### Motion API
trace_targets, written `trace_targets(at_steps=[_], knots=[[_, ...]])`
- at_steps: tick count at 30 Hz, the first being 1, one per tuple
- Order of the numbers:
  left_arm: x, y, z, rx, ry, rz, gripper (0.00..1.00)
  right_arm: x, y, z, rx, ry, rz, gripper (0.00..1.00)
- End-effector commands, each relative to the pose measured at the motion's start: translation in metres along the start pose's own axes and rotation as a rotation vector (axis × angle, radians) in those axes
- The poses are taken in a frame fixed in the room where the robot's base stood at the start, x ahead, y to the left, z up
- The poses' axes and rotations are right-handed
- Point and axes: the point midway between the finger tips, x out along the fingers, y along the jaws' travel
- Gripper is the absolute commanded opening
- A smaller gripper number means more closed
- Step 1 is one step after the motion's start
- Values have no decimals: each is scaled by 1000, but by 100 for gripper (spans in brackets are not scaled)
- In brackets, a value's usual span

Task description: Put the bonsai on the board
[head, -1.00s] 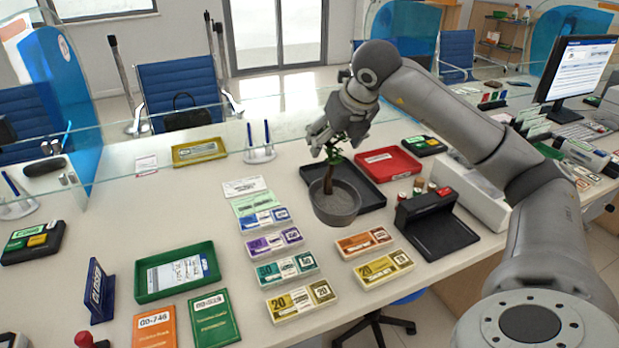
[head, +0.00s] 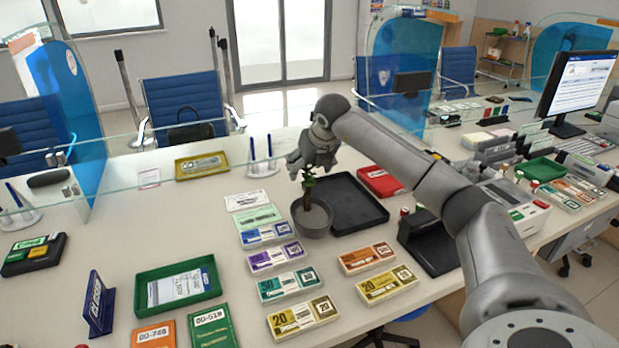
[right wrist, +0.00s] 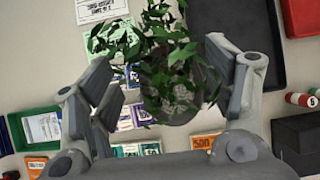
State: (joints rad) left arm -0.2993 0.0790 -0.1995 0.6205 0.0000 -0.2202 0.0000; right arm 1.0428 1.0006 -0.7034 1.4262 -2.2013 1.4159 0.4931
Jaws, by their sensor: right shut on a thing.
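The bonsai has a round grey pot (head: 312,219), a brown trunk and green leaves (head: 308,181). My right gripper (head: 308,167) is shut on it from above, at the top of the plant. In the right wrist view the leaves (right wrist: 165,65) fill the space between the fingers and hide the grip and most of the pot. A black, shallow-rimmed board (head: 366,218) lies on the counter, empty. The pot shows just left of it and overlaps its left edge in the picture. I cannot tell whether the pot touches the counter. My left gripper is not in view.
Banknote bundles (head: 284,284) lie in front of the pot, with papers (head: 256,217) to its left. A red tray (head: 381,181) and a black stand (head: 428,241) are right of the board. A glass screen (head: 230,160) runs behind.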

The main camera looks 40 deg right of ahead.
Motion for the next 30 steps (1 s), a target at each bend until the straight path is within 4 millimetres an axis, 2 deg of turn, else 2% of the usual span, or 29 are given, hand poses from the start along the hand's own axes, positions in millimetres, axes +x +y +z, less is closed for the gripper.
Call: trace_targets(at_steps=[1, 6, 18, 19, 24, 30], knots=[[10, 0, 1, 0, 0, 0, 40, 8, 0, -6, 0, -3, 2, 6], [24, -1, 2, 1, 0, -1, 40, 22, 0, -15, 1, -3, 2, 6], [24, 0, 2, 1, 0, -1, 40, 24, 0, -17, 1, -3, 2, 6], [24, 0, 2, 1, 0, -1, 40, 25, 0, -18, 1, 2, 1, 77], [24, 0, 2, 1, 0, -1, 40, 25, 0, -18, 1, 2, 1, 96], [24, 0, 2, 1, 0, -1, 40, 25, 0, -18, 1, 2, 1, 96]])
